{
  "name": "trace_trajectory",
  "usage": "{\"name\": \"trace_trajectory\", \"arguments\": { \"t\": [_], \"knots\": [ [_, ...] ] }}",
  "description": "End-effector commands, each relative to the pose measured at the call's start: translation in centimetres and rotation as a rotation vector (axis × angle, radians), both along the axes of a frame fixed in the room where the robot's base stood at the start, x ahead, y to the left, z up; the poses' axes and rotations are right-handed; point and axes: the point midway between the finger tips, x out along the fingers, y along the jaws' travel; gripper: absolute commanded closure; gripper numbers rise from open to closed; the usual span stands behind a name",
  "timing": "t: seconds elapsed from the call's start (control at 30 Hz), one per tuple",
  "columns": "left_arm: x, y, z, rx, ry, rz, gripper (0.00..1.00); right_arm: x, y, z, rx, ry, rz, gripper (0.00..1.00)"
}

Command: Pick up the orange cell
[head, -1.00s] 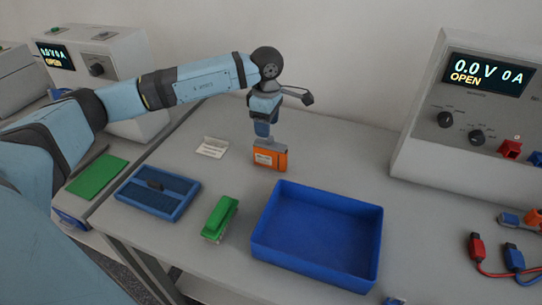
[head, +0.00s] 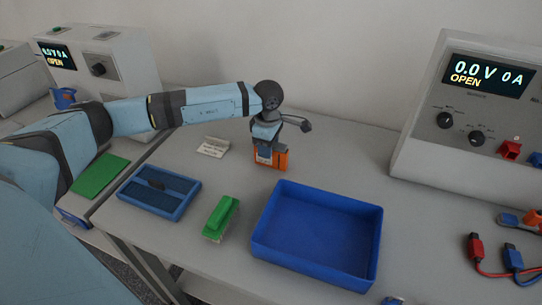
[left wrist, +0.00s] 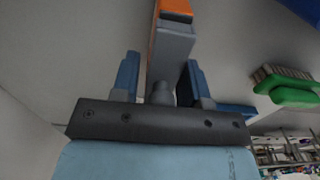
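The orange cell (head: 281,161) stands upright on the grey bench, behind the blue tray. My left gripper (head: 265,152) is pointing down over it, low around its upper part. In the left wrist view, the grey and orange cell (left wrist: 172,42) lies between the two blue fingers of the left gripper (left wrist: 163,78). The fingers are spread, with a clear gap between the left finger and the cell. The right finger looks closer, and I cannot tell if it touches. The gripper hides part of the cell in the head view. My right gripper is not in view.
A blue tray (head: 262,250), empty, stands in front of the cell. A green brush (head: 222,215) and a shallow blue holder (head: 190,204) lie to the left. A white card (head: 213,147) lies behind. A cycler (head: 440,150) with red and blue leads (head: 476,250) is at the right.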

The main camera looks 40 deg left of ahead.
Motion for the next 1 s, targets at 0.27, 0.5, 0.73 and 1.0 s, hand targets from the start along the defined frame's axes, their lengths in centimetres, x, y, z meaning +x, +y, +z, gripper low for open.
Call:
{"name": "trace_trajectory", "arguments": {
  "t": [0.27,0.5,0.73,1.0],
  "knots": [
    [0.0,0.0,0.0,0.000,0.000,0.000,1.00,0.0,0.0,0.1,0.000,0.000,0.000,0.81],
    [0.0,0.0,0.1,0.000,-0.001,0.000,1.00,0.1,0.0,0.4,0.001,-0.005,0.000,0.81],
    [0.1,0.0,1.4,0.001,-0.003,0.000,1.00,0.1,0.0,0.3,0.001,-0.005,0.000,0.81],
    [0.1,0.0,6.9,-0.001,-0.006,0.000,1.00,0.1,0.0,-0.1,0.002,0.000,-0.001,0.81]
  ]
}}
